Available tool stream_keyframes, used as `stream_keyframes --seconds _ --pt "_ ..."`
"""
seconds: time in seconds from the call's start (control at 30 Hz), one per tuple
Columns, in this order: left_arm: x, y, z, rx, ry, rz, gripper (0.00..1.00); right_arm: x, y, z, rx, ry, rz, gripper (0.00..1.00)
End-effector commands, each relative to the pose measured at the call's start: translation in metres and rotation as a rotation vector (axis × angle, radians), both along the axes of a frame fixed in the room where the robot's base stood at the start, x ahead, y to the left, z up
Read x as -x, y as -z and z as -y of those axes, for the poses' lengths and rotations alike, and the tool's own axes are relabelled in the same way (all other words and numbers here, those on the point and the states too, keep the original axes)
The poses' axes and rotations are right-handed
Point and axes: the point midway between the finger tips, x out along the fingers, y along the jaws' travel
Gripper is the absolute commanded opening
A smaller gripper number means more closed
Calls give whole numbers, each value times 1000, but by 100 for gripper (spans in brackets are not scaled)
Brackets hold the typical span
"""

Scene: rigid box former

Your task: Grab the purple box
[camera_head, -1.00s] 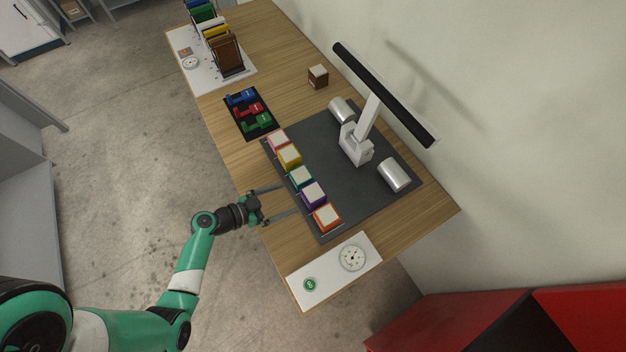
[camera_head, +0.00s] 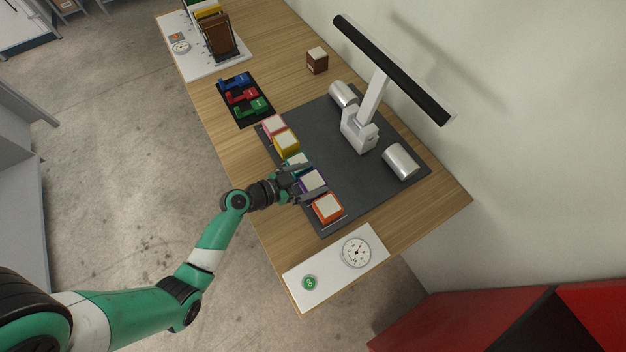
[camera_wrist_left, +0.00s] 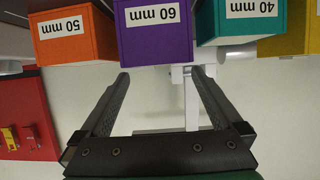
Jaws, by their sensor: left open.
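The purple box (camera_head: 312,183) has a white top and sits in the row on the dark mat, between the teal and orange boxes. In the left wrist view the purple box (camera_wrist_left: 155,40) carries a "60 mm" label, which appears upside down. My left gripper (camera_head: 315,184) is open, with one finger toward each side of the purple box. In the left wrist view its fingertips (camera_wrist_left: 162,74) show just below the box, apart from each other with nothing held. The fingers partly cover the purple and teal boxes in the head view. My right gripper is not in view.
The orange box (camera_head: 327,208) and teal box (camera_head: 296,161) stand close on either side. Yellow (camera_head: 286,143) and pink boxes (camera_head: 273,126) continue the row. A white machine (camera_head: 360,130) with a black bar stands behind. A white panel (camera_head: 335,265) with a dial lies in front.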

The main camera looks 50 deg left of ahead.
Motion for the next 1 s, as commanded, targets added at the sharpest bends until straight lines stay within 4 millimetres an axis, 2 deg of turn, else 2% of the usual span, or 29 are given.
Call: stream_keyframes --seconds 0.1,0.27,0.37,0.73,1.0 --pt "-8 4 2 0 1 -1 100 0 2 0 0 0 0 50" --pt "-7 4 2 -1 -1 -1 100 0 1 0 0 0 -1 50" --pt "-7 4 2 0 0 -1 86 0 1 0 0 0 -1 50" --pt "-7 4 1 0 0 -1 19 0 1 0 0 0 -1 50" --pt "-7 2 1 -1 0 0 18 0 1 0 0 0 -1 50"
